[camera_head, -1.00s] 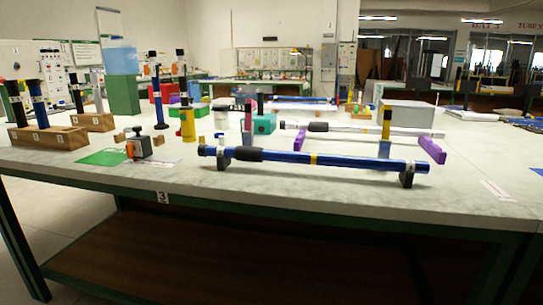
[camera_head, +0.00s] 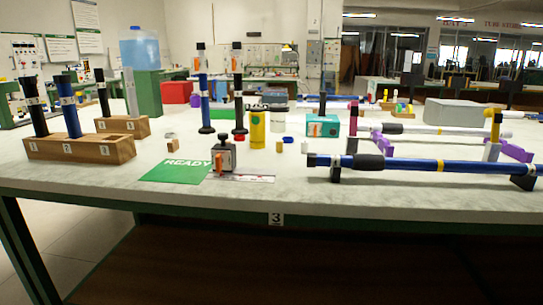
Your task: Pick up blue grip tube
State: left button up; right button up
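The blue grip tube (camera_head: 412,164) lies level across two dark supports on the table at the right. It has a black grip sleeve (camera_head: 369,162) near its left end and a yellow band further right. Its right end runs up to or past the picture's edge. One support (camera_head: 335,173) is under its left part, and the other support (camera_head: 524,180) is near the right edge. Neither of my grippers is in view.
A wooden block (camera_head: 80,150) holds upright rods at the left. A green READY mat (camera_head: 172,171) and a small dark device (camera_head: 223,157) lie near the front edge. A white tube (camera_head: 445,130) rests behind the blue one. The front table (camera_head: 290,188) strip is mostly clear.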

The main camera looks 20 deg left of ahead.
aim_at(322, 161)
jog(key=j+z, duration=0.1)
jog(key=j, duration=0.4)
jog(key=k+j, duration=0.1)
jog(key=j, duration=0.35)
jog(key=i+l+u, duration=0.2)
jog(key=i+l, duration=0.15)
jog(key=l, duration=0.25)
jog(key=i+l, duration=0.15)
jog(key=l, duration=0.15)
jog(key=i+l+u, duration=0.15)
jog(key=l, duration=0.2)
jog(key=i+l+u, duration=0.1)
jog(key=l, duration=0.2)
jog(key=i, duration=0.05)
